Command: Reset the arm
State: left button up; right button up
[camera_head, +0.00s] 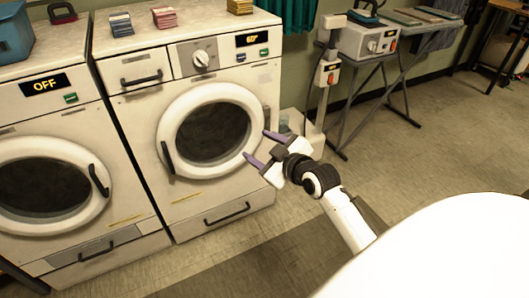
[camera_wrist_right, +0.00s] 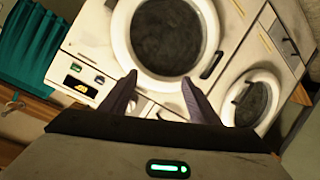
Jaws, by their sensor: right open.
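My right gripper (camera_head: 264,150) is open and empty, in front of the right edge of the middle washing machine's round door in the head view. Its two purple fingertips are spread apart. In the right wrist view the two fingers (camera_wrist_right: 158,98) show apart with nothing between them, the round door (camera_wrist_right: 165,35) beyond. The washing machine (camera_head: 195,110) has a shut door with a dark window (camera_head: 212,132) and a display with lit orange characters. My right arm comes in from the lower right. My left gripper is not in either view.
A second washer (camera_head: 60,130) at left shows OFF (camera_head: 45,85). Stacks of coloured cloths (camera_head: 121,24) and a dark red iron-like item (camera_head: 62,12) sit on top. An ironing station (camera_head: 365,40) and board stand behind at right. The floor (camera_head: 420,150) at right is open.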

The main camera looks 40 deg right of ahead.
jog(key=shift+s+a+f, duration=0.15)
jog(key=shift+s+f, duration=0.2)
dwell(0.3)
jog(key=s+a+f+m+g+y, duration=0.1)
jog(key=s+a+f+g+y, duration=0.1)
jog(key=s+a+f, duration=0.8)
jog(key=s+a+f+m+g+y, duration=0.1)
jog(key=s+a+f+g, duration=0.2)
jog(key=s+a+f, duration=0.7)
jog(key=s+a, duration=0.1)
jog(key=s, duration=0.4)
jog(key=shift+f+g+y, duration=0.25)
jog(key=shift+g+y, duration=0.15)
jog(key=shift+c, duration=0.3)
dwell(0.9)
